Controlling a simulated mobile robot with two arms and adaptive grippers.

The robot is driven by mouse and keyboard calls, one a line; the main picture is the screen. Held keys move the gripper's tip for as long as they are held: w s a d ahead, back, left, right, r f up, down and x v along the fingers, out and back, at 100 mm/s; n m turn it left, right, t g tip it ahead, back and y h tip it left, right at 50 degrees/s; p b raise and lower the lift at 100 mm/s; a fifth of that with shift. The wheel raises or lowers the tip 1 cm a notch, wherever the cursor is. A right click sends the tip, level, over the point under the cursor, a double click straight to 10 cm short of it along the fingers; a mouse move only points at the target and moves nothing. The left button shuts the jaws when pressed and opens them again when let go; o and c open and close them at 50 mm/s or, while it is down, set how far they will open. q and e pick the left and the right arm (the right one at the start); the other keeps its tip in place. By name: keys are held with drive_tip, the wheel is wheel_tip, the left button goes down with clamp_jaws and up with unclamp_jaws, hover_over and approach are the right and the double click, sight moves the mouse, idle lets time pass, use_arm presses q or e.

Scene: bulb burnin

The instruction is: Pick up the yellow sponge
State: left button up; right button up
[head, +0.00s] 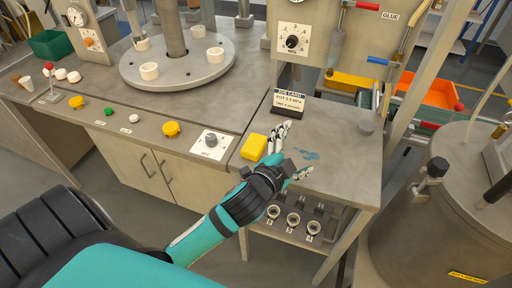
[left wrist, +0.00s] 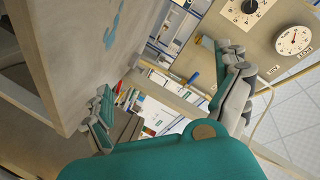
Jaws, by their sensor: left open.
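The yellow sponge (head: 254,147) lies on the grey bench top (head: 345,165) near its front left edge. My left gripper (head: 291,152) is just right of the sponge in the head view, with its fingers spread apart and nothing between them. The upper finger points up toward the job card, and the lower one reaches right over the bench edge. In the left wrist view the open fingers (left wrist: 168,100) stand wide apart and empty. The sponge does not show in that view. My right gripper is in no view.
A job card (head: 288,103) stands behind the gripper. A control dial (head: 211,141) is left of the sponge. Numbered sockets (head: 293,219) line the bench front below.

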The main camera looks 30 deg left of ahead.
use_arm(q)
drive_tip(key=w+d+r+m+t+h, duration=0.2)
drive_tip(key=d+r+m+h, duration=0.2)
drive_tip(key=r+m, duration=0.25)
drive_tip(key=w+d+r+m+t+h, duration=0.2)
drive_tip(key=d+r+m+h, duration=0.25)
drive_tip(key=r, duration=0.35)
drive_tip(key=s+d+r+m+g+h, duration=0.2)
drive_tip(key=d+r+m+g+h, duration=0.3)
drive_tip(key=m+h, duration=0.6)
drive_tip(key=m+g+y, duration=1.5)
drive_tip(key=m+y, duration=0.5)
drive_tip(key=m, duration=0.1)
hover_over(255, 143)
wheel_tip(255, 143, down, 10)
drive_tip(key=shift+h, duration=0.25)
wheel_tip(255, 143, down, 11)
drive_tip(key=shift+a+f+p, duration=0.1)
drive_tip(key=shift+f+p, duration=0.1)
drive_tip(key=shift+p, duration=0.5)
drive_tip(key=shift+f+p, duration=0.85)
drive_tip(key=shift+f, duration=2)
drive_tip(key=c, duration=0.9)
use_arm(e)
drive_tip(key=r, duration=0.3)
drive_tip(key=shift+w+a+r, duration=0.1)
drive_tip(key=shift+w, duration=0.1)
